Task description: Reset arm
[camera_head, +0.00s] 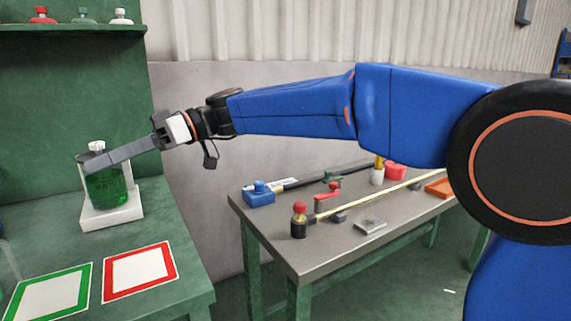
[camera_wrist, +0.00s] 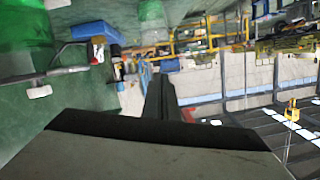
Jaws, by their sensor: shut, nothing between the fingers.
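My blue arm reaches from the right across the head view. My gripper (camera_head: 84,163) is at the left, its long grey fingers shut and empty. The fingers cross in front of a bottle of green liquid (camera_head: 108,190), hiding part of its upper body. I cannot tell whether they touch it. The bottle stands upright on a white base (camera_head: 112,215) on the green bench. In the wrist view, my dark gripper (camera_wrist: 160,85) fills the lower middle.
A red-framed card (camera_head: 140,271) and a green-framed card (camera_head: 48,295) lie on the green bench. A shelf (camera_head: 75,27) above holds small bottles. A grey worktable (camera_head: 330,253) at the right holds valves and rods. The wrist view shows a blurred, tilted workshop.

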